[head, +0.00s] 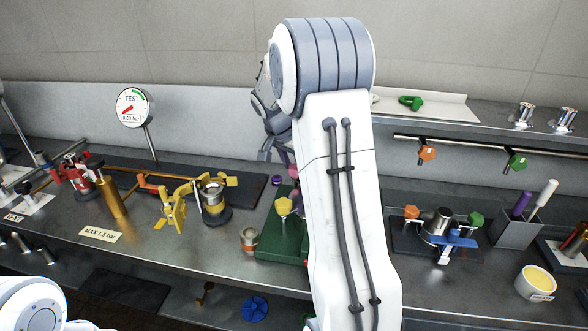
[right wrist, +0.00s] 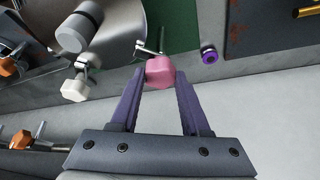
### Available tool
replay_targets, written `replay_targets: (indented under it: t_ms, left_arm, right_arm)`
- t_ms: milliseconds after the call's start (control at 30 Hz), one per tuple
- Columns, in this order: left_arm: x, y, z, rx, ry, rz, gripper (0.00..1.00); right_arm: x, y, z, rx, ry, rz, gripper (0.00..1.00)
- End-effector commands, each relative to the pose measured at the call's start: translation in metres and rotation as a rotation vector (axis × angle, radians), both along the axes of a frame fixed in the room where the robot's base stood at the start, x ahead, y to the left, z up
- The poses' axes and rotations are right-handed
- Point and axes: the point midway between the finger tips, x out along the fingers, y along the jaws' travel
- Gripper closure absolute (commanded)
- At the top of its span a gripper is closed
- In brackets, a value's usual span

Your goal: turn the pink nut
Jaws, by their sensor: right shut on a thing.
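The pink nut (right wrist: 160,71) is a faceted knob on a thin metal stem, close to a large grey round part, in the right wrist view. My right gripper (right wrist: 160,78) has its two purple fingers on either side of the nut, shut on it. In the head view my white right arm hides most of this spot. There my right gripper (head: 281,157) shows left of the arm, with a bit of the pink nut (head: 293,171) beside it. My left gripper is not in view.
A purple nut (right wrist: 208,54) sits just right of the pink nut, and a white knob (right wrist: 75,90) to its left. In the head view a green base with a yellow knob (head: 283,206) stands left of my arm. Clamps and a gauge (head: 134,108) stand further left.

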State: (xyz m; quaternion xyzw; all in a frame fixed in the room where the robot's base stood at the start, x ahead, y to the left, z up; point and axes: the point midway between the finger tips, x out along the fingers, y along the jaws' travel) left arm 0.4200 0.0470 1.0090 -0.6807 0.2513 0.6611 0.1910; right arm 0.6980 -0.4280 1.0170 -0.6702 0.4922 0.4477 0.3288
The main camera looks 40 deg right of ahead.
Motion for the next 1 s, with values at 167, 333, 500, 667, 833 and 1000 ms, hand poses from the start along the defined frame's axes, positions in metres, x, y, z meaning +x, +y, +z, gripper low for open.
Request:
replay_targets:
  t_ms: [167, 333, 500, 667, 833, 1000]
  left_arm:
    - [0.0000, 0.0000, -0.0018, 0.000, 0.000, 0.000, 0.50]
    - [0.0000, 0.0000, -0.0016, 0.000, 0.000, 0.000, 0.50]
    - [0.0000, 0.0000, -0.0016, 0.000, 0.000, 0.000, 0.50]
    - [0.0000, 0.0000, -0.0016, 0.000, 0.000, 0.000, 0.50]
    - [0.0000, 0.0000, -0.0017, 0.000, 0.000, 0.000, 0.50]
    - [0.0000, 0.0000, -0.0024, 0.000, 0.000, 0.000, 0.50]
  right_arm:
    - [0.0001, 0.0008, -0.0006, 0.002, 0.001, -0.017, 1.00]
    - [0.0001, 0.0008, -0.0004, 0.002, 0.001, -0.018, 1.00]
    - [0.0001, 0.0008, -0.0004, 0.002, 0.001, -0.017, 0.50]
    - [0.0001, 0.0005, -0.0004, 0.002, 0.001, -0.017, 0.24]
    - [0.0001, 0.0003, -0.0002, 0.001, 0.001, -0.017, 0.24]
    - [0.0002, 0.0032, 0.0082, -0.001, -0.004, -0.016, 0.24]
